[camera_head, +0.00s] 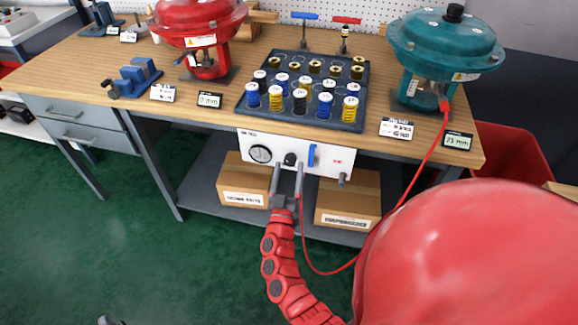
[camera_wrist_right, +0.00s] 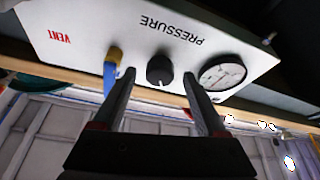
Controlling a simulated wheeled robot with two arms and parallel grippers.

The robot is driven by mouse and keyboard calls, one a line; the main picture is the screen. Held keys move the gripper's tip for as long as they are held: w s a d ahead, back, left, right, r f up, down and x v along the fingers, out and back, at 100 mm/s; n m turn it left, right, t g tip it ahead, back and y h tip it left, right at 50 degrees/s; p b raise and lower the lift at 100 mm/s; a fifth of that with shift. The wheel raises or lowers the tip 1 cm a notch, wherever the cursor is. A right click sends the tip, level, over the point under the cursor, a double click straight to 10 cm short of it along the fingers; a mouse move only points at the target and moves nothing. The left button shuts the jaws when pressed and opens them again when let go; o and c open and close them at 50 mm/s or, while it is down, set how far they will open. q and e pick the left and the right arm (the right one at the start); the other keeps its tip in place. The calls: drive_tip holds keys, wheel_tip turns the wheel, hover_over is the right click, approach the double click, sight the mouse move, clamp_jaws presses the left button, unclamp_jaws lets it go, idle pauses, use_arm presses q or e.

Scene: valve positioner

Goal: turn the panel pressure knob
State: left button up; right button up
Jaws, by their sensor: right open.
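The black pressure knob (camera_head: 290,159) sits on the white panel (camera_head: 250,138) under the table's front edge, between a round gauge (camera_head: 261,154) and a blue lever (camera_head: 311,155). My right gripper (camera_head: 285,168) is open, with one finger on each side of the knob. In the right wrist view the knob (camera_wrist_right: 160,70) shows between the two fingertips (camera_wrist_right: 158,77), with a gap on both sides. A white mark shows on the knob's face. A small grey tip (camera_head: 108,321) at the bottom left edge may be my left gripper; its jaws cannot be made out.
The wooden table (camera_head: 215,60) holds a red valve actuator (camera_head: 197,15), a teal one (camera_head: 445,45) and a tray (camera_head: 300,130) of springs. A red hose (camera_head: 420,165) hangs from the teal one past my right arm. Cardboard boxes (camera_head: 348,200) stand on the shelf below.

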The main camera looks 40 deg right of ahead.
drive_tip(key=shift+x, duration=0.85)
clamp_jaws()
